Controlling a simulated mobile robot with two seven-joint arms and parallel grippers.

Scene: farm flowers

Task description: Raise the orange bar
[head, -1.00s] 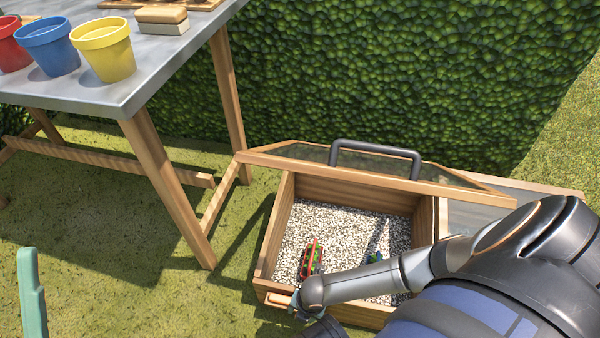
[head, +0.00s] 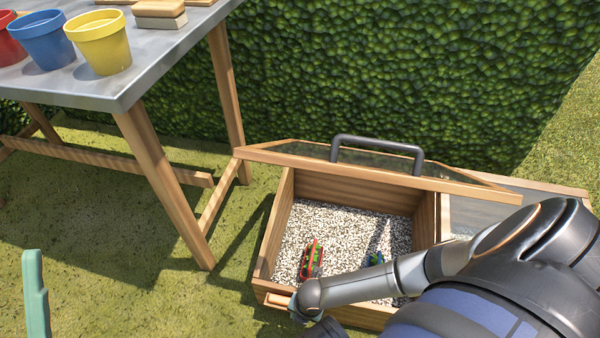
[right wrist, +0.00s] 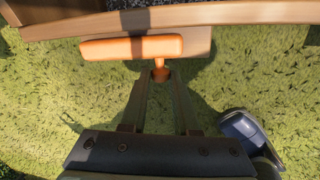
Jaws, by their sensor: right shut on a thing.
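The orange bar (head: 279,299) sits low on the outside of the wooden box's front wall, near its left corner. In the right wrist view the orange bar (right wrist: 128,47) lies level, with a short orange stem and knob at its right end. My right gripper (right wrist: 161,82) is shut on that knob end, its two long fingers converging there. In the head view my right forearm crosses the box front and hides much of my gripper. My left gripper is not in view.
The wooden box (head: 269,240) holds pale gravel and red and green objects (head: 311,260). Its glass lid (head: 300,152), with a dark handle (head: 376,140), stands raised behind. A table (head: 140,85) with coloured pots stands left. A green upright (head: 35,295) is at lower left.

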